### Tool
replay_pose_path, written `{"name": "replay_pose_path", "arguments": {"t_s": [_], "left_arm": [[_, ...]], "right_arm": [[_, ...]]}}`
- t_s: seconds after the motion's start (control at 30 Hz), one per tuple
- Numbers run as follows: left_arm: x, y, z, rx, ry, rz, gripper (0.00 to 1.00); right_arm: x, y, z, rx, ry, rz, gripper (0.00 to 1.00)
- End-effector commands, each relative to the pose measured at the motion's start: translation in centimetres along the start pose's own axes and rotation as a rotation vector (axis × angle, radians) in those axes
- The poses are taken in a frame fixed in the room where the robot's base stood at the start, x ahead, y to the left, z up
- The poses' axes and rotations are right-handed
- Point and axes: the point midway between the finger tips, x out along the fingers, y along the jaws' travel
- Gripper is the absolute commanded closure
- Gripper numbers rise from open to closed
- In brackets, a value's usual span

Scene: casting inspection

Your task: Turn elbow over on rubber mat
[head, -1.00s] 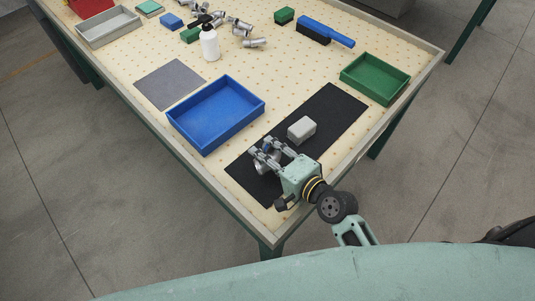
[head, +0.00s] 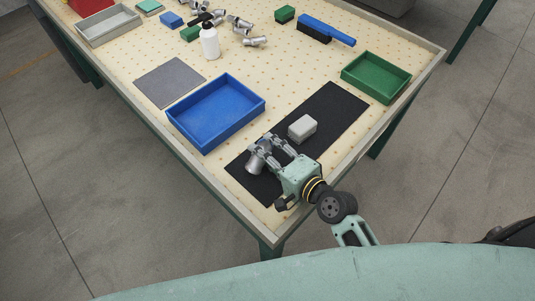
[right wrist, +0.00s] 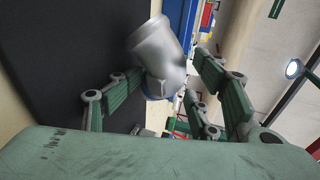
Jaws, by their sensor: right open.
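The grey metal elbow (head: 257,160) is on the black rubber mat (head: 330,110), near the mat's front-left end. My right gripper (head: 265,146) is open, low over the mat, with its fingers around the elbow. In the right wrist view the elbow (right wrist: 158,45) shows between the spread fingers (right wrist: 165,76), its wide tube tilted up and left, with a blue part at its lower end. I cannot tell whether either finger touches it. My left gripper is out of view.
A light grey block (head: 302,128) sits on the mat just beyond the gripper. A blue tray (head: 188,137) lies to the left and a green tray (head: 362,87) at the far right. A white bottle (head: 209,42) and several metal fittings (head: 240,22) stand farther back.

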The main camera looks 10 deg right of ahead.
Motion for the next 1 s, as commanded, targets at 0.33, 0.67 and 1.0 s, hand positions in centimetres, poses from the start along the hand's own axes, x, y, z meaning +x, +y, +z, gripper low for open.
{"name": "replay_pose_path", "arguments": {"t_s": [0.33, 0.67, 1.0], "left_arm": [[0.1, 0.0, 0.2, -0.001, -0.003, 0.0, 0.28], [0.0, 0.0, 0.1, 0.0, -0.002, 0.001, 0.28], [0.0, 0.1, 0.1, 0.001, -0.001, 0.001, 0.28]], "right_arm": [[-1.1, 0.8, 0.1, 0.001, -0.004, 0.016, 0.41], [-6.1, 0.4, 0.1, -0.001, -0.002, 0.01, 0.41], [-8.0, 0.1, 0.1, 0.0, -0.001, 0.001, 0.41]]}}
